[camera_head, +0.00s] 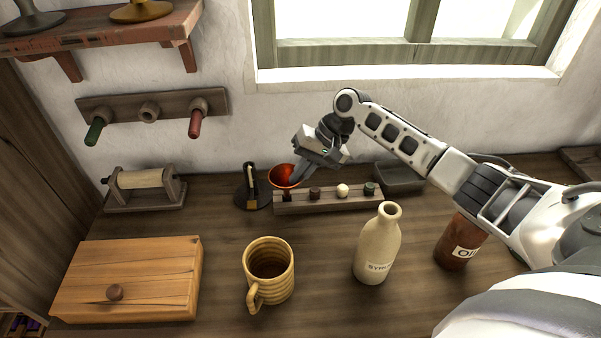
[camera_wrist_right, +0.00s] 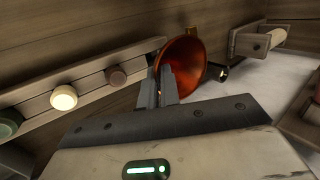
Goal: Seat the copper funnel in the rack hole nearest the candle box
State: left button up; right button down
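The copper funnel (camera_head: 283,175) is at the left end of the wooden rack (camera_head: 326,204), mouth up. Its lower part is over or in the leftmost spot; I cannot tell how deep the spout sits. My right gripper (camera_head: 298,175) reaches in from the right, its fingers closed on the funnel's rim. The wrist view shows the funnel (camera_wrist_right: 184,66) at the fingertips (camera_wrist_right: 162,86). A wooden lidded box (camera_head: 130,275) stands front left; a dark grey box (camera_head: 400,178) stands behind the rack's right end. My left gripper is out of view.
A dark holder (camera_head: 252,188) stands just left of the funnel, close to it. A ribbed mug (camera_head: 268,270), a cream bottle (camera_head: 377,245) and a brown bottle (camera_head: 459,243) stand in front. A wooden roller stand (camera_head: 145,188) is far left. The bench between mug and rack is clear.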

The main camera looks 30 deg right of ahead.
jog(key=shift+f+b, duration=0.5)
jog(key=shift+f, duration=1.1)
jog(key=c, duration=1.6)
grip_release()
jog(key=shift+o, duration=0.2)
jog(key=shift+d+r, duration=0.15)
jog(key=b+v, duration=0.1)
jog(key=v, duration=1.4)
jog(key=shift+r, duration=0.35)
